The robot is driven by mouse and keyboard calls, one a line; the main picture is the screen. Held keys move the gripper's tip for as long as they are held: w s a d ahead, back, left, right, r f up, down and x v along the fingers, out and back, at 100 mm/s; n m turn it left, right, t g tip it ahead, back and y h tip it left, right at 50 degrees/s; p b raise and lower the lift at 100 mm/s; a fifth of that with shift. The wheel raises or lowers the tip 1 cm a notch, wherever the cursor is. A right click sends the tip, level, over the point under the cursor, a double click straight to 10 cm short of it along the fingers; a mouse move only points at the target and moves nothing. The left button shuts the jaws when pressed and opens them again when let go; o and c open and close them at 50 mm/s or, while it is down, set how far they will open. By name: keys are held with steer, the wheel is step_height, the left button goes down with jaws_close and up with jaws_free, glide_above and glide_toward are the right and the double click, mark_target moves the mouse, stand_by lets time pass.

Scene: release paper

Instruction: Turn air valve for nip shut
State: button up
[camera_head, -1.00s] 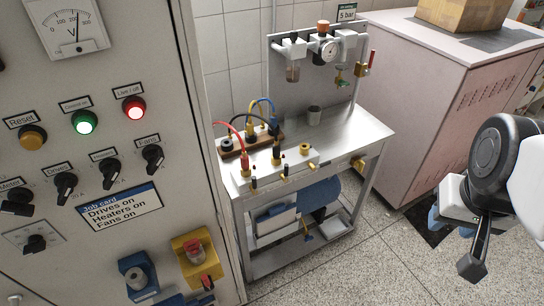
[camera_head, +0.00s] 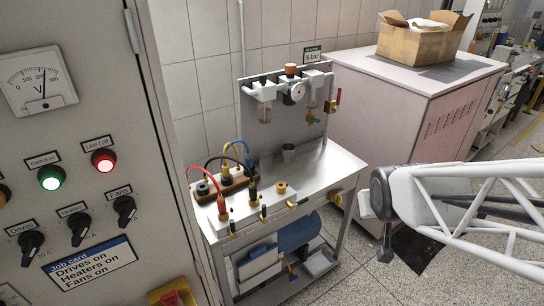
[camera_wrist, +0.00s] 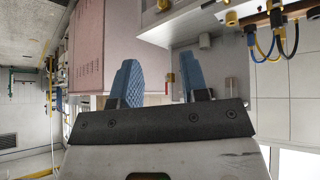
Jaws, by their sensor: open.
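A white manifold block (camera_head: 243,217) stands on the front of a steel cart, with red and black hoses plugged in and a brass cap on its right port. Small brass valves with dark levers (camera_head: 264,212) show along its front; I cannot read which one is for nip. A valve with a red handle (camera_head: 333,102) sits at the right of the air panel behind. My gripper (camera_wrist: 160,82) is open and empty, its two blue fingers apart in the wrist view. In the head view my arm is right of the cart, clear of it, and the fingers cannot be made out.
The control cabinet (camera_head: 85,150) fills the left, with lit green and red lamps and black switches. A pink cabinet (camera_head: 400,110) with a cardboard box (camera_head: 422,38) stands behind right. Open floor lies right of the cart.

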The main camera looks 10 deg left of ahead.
steer(key=w+a+f+n+t+y, duration=0.2)
steer(key=w+a+f, duration=0.4)
steer(key=w+a, duration=0.15)
steer(key=n+t+y, duration=0.1)
steer(key=n+y, duration=0.6)
steer(key=y, duration=0.6)
glide_toward(233, 230)
steer(key=shift+w+a+r, duration=0.85)
steer(key=shift+a+r, duration=0.25)
steer(key=shift+r, duration=0.1)
steer(key=shift+w+a, duration=0.15)
steer(key=shift+x, duration=3.7)
steer(key=shift+f, duration=0.1)
